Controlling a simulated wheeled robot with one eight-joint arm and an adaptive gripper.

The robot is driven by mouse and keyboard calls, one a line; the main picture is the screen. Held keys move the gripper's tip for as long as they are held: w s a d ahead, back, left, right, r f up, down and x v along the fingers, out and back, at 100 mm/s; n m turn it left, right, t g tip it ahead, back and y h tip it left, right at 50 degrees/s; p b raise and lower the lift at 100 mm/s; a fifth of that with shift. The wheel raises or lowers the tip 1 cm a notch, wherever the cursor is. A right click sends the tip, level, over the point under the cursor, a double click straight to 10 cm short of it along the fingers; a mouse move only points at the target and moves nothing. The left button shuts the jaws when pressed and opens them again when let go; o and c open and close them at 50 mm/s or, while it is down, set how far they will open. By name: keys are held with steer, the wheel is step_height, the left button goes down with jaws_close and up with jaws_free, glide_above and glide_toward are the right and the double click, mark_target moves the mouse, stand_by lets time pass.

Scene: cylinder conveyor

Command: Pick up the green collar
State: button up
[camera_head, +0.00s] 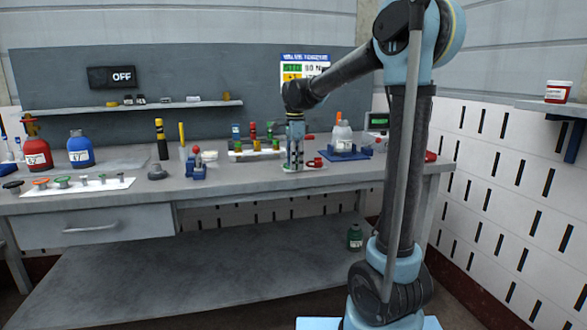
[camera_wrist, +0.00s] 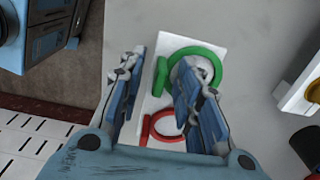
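The green collar (camera_wrist: 213,60), a ring with a small tab on its left, lies on a white plate (camera_wrist: 166,42) in the wrist view. A smaller red collar (camera_wrist: 147,128) lies on the same plate, nearer the picture's bottom. My gripper (camera_wrist: 160,68) is open above the plate. The green tab shows between its fingers, and the right finger covers part of the ring. I see no hold on it. In the head view my gripper (camera_head: 294,160) points down at the workbench and hides most of the green collar.
The grey workbench (camera_head: 235,182) holds a rack of coloured items (camera_head: 256,152) behind my gripper and a blue tray (camera_head: 348,155) to the right. A red bottle (camera_head: 37,154) and a blue bottle (camera_head: 80,151) stand far left. The bench front near my gripper is clear.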

jaws_close()
